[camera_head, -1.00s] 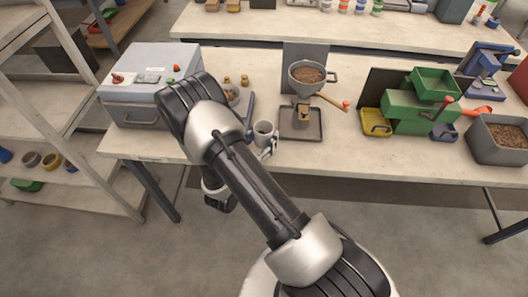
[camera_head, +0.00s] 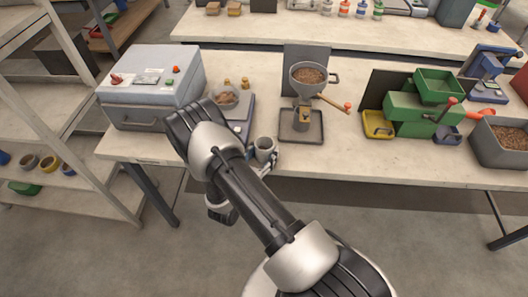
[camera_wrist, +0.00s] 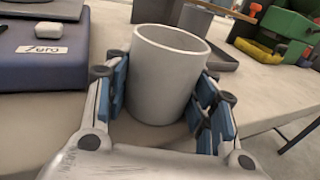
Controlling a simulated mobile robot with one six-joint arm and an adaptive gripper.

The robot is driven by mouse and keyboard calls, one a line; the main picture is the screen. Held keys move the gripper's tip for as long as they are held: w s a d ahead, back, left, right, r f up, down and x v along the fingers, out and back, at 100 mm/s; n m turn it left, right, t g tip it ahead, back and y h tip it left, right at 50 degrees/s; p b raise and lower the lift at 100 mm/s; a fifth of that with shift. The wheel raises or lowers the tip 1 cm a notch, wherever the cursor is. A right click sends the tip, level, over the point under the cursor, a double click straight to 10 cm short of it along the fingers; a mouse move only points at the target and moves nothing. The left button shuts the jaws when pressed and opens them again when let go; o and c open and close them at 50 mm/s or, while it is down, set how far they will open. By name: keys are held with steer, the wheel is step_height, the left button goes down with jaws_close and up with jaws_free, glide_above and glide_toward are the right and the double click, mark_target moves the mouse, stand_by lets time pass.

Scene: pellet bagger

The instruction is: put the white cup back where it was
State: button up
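The white cup (camera_head: 264,146) is at the front edge of the bench, right of the scale; it also shows large and upright in the wrist view (camera_wrist: 165,75). My gripper (camera_head: 262,157) is shut on it from the front. In the wrist view its blue-padded fingers (camera_wrist: 163,92) press on the left and right sides of the cup. The cup looks empty, though its inner bottom is hidden. I cannot tell whether its base touches the bench.
A blue-grey scale (camera_wrist: 45,62) marked "Zero" stands close left, bearing a bowl of pellets (camera_head: 224,97). A hopper (camera_head: 308,76) over a dark tray (camera_head: 287,133) stands to the right. A green machine (camera_head: 410,108) and a yellow tray (camera_head: 377,124) are further right.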

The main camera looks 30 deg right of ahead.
steer(key=o, duration=0.4)
steer(key=shift+r, duration=0.1)
steer(key=shift+r, duration=0.2)
steer(key=f+p+v, duration=0.1)
steer(key=p+v, duration=0.1)
steer(key=v, duration=1)
steer(key=s+d+r+m+g+y, duration=0.1)
steer(key=s+d+r+m+g, duration=0.15)
steer(key=r+m+g, duration=0.35)
steer(key=s+d+r+m+g+y, duration=0.1)
steer(key=s+r+m+g, duration=0.2)
steer(key=r, duration=0.5)
steer(key=s+d+r+m+g, duration=0.2)
steer(key=s+r+m, duration=0.1)
steer(key=r+m, duration=0.3)
steer(key=s+a+r+m+t+y, duration=0.6)
steer(key=s+a+r+m+y, duration=0.3)
steer(key=r+y, duration=0.3)
steer(key=shift+s+a+r+m, duration=0.35)
steer(key=shift+s+r+m, duration=0.05)
steer(key=shift+s, duration=0.4)
